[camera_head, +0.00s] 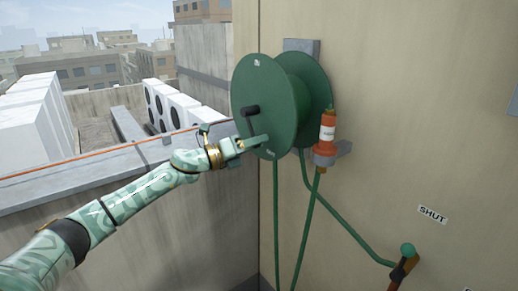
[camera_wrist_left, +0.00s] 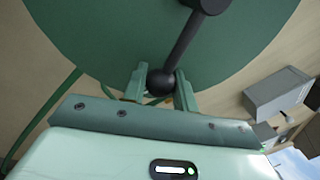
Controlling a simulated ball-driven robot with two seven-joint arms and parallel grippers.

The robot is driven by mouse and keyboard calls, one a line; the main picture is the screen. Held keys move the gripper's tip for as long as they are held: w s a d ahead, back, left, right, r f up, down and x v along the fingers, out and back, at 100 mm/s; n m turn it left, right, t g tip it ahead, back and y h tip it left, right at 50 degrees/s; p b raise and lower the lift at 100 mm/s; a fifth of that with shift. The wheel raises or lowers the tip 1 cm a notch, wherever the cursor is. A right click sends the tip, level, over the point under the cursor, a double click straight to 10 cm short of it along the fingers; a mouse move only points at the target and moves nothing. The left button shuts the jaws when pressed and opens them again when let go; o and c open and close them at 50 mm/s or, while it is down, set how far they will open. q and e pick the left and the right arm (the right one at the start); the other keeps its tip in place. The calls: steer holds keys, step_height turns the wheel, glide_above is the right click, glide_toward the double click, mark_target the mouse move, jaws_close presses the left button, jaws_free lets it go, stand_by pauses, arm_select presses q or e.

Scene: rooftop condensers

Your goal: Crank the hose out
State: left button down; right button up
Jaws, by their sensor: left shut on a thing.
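The green hose reel (camera_head: 258,85) is mounted on the beige wall. Its black crank (camera_head: 252,112) is on the near disc, with its arm pointing down. My left gripper (camera_head: 260,141) is at the lower part of the disc, at the crank's end. In the left wrist view, the crank's round black knob (camera_wrist_left: 160,83) sits between the two fingers of my left gripper (camera_wrist_left: 160,88), which are shut on it. Green hose (camera_head: 309,225) hangs below the reel. My right gripper is out of view.
A valve lever with a green knob (camera_head: 407,250) is at the lower right, below a SHUT label (camera_head: 432,214). A parapet (camera_head: 130,172) runs along the left, with white condensers (camera_head: 175,108) beyond. The wall right of the nozzle is mostly bare.

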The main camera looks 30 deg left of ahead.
arm_select(q)
steer(key=shift+a+f+m, duration=0.15)
steer(key=shift+f+m, duration=0.05)
steer(key=shift+m, duration=0.1)
steer(key=c, duration=1.1)
jaws_free()
steer(key=b+v, duration=0.1)
steer(key=v, duration=1.5)
steer(key=shift+a, duration=0.15)
